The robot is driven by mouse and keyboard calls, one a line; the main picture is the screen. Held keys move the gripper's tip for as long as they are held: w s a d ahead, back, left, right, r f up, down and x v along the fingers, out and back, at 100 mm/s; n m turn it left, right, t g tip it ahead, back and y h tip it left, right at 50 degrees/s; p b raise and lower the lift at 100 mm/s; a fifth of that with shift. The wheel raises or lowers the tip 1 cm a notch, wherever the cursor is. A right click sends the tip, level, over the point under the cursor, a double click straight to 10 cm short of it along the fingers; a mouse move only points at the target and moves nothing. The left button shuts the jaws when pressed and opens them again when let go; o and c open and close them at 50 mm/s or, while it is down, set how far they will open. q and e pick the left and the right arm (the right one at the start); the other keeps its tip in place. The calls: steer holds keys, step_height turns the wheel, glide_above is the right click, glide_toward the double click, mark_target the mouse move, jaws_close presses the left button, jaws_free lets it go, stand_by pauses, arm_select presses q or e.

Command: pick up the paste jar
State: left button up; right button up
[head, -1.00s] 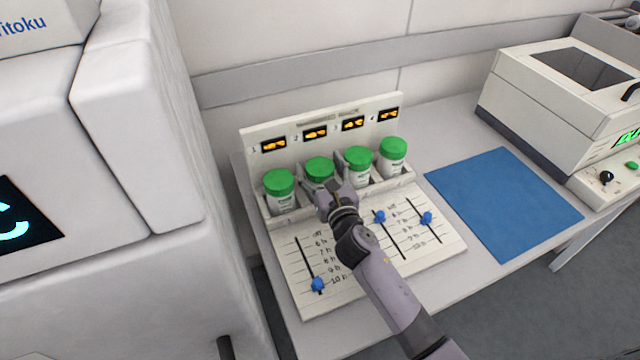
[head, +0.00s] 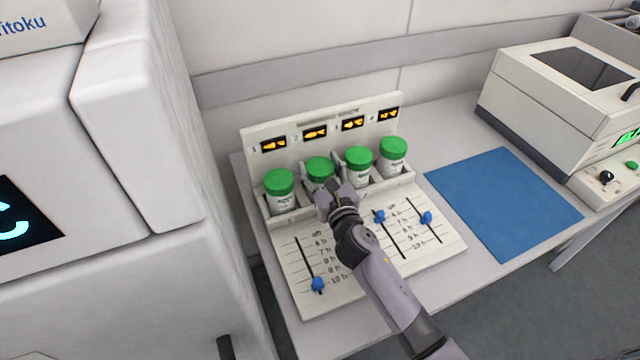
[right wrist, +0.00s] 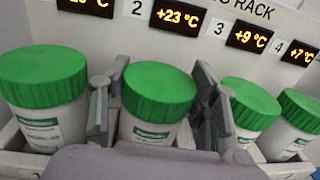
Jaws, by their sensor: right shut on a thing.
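Several white paste jars with green lids stand in a row in a white rack (head: 410,181). My right gripper (head: 323,184) is at the second jar from the left (head: 320,167). In the right wrist view this jar (right wrist: 158,92) stands upright under the number 2 display, with one finger on each side. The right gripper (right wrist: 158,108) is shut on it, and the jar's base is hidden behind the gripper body. The jar still sits in its slot in the rack. My left gripper is not in view.
Neighbouring jars stand close on both sides, the first (head: 280,190) to the left and the third (head: 358,163) to the right. A panel with blue sliders (head: 318,284) lies in front. A blue mat (head: 503,203) lies clear to the right, beside a white machine (head: 545,95).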

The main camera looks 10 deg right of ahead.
steer(key=shift+r, duration=0.15)
jaws_close()
steer(key=shift+r+p, duration=0.3)
steer(key=shift+r, duration=0.25)
step_height(320, 180, up, 19)
steer(key=p, duration=0.5)
steer(key=shift+f, duration=0.1)
